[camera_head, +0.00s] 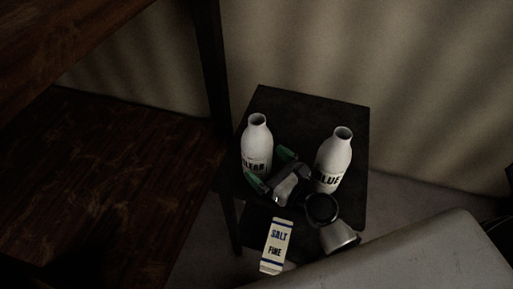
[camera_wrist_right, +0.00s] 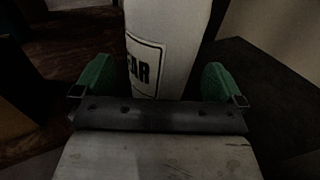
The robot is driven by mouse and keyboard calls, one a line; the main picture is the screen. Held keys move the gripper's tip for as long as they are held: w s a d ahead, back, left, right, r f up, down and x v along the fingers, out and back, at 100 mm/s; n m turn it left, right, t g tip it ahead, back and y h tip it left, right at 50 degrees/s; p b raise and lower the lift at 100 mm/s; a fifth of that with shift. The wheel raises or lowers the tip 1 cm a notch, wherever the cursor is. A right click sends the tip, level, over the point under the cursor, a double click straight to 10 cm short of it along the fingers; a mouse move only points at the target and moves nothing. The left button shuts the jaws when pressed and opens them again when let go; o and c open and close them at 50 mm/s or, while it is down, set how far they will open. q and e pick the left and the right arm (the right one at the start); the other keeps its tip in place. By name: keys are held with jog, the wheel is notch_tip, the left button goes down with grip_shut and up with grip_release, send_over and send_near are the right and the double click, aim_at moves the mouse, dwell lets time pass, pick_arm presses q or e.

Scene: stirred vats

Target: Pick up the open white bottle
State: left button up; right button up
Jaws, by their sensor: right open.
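A white bottle with a label ending in "EAR" (camera_head: 257,140) stands upright at the left of a small dark table; its mouth looks open and dark. A second white bottle labelled "BLUE" (camera_head: 335,153) stands to its right, also with a dark open mouth. My right gripper (camera_head: 272,169) is open, its green fingers close in front of the left bottle. In the wrist view, that bottle (camera_wrist_right: 165,45) rises between the two spread fingers, with space on both sides. I cannot tell how far it reaches in. My left gripper is not in view.
The small dark table (camera_head: 310,104) stands by a pale wall (camera_head: 420,80). A "SALT FINE" carton (camera_head: 276,249) shows in front of the table, below the gripper; I cannot tell what it rests on. A dark wooden table (camera_head: 60,40) with a dark leg (camera_head: 212,70) is at the left.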

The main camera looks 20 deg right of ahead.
aim_at(264, 134)
jog(key=x, duration=0.4)
jog(key=shift+w+f, duration=0.1)
jog(key=shift+w, duration=0.05)
jog(key=c, duration=1)
notch_tip(264, 134, up, 10)
jog(key=p, duration=0.6)
jog(key=shift+p, duration=0.35)
jog(key=o, duration=0.4)
jog(key=c, duration=0.6)
